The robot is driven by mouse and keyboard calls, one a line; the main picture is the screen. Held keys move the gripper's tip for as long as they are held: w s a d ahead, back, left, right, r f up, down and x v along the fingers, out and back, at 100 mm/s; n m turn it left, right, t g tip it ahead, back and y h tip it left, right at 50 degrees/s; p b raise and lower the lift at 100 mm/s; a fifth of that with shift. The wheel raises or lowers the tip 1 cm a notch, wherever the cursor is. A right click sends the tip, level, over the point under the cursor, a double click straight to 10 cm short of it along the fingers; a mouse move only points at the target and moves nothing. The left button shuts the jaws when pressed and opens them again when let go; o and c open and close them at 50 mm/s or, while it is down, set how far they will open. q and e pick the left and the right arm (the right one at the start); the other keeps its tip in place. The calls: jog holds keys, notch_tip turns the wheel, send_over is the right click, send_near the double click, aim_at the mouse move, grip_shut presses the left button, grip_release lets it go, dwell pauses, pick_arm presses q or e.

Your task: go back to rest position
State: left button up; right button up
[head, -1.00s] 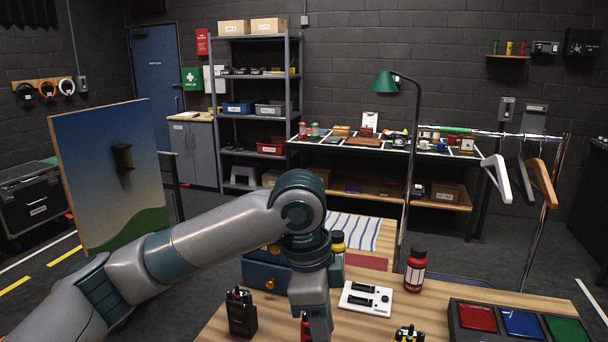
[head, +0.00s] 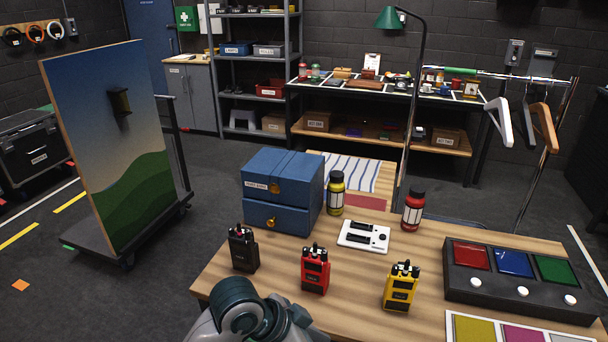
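My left arm shows only as a grey and teal joint at the bottom edge of the head view, in front of the table. My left gripper is out of frame, and so is my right gripper. On the wooden table (head: 345,270) stands the cue button box (head: 470,288) at the right, with red (head: 471,257), blue (head: 514,263) and green (head: 556,269) panels and a white button (head: 522,291) below each. No gripper is near the buttons.
Black (head: 242,250), red (head: 315,270) and yellow (head: 401,287) radios stand along the table's front. Behind them are a blue drawer box (head: 262,187), a white device (head: 364,236), a yellow bottle (head: 336,194) and a red bottle (head: 413,209). A painted panel (head: 110,160) stands on a cart at left.

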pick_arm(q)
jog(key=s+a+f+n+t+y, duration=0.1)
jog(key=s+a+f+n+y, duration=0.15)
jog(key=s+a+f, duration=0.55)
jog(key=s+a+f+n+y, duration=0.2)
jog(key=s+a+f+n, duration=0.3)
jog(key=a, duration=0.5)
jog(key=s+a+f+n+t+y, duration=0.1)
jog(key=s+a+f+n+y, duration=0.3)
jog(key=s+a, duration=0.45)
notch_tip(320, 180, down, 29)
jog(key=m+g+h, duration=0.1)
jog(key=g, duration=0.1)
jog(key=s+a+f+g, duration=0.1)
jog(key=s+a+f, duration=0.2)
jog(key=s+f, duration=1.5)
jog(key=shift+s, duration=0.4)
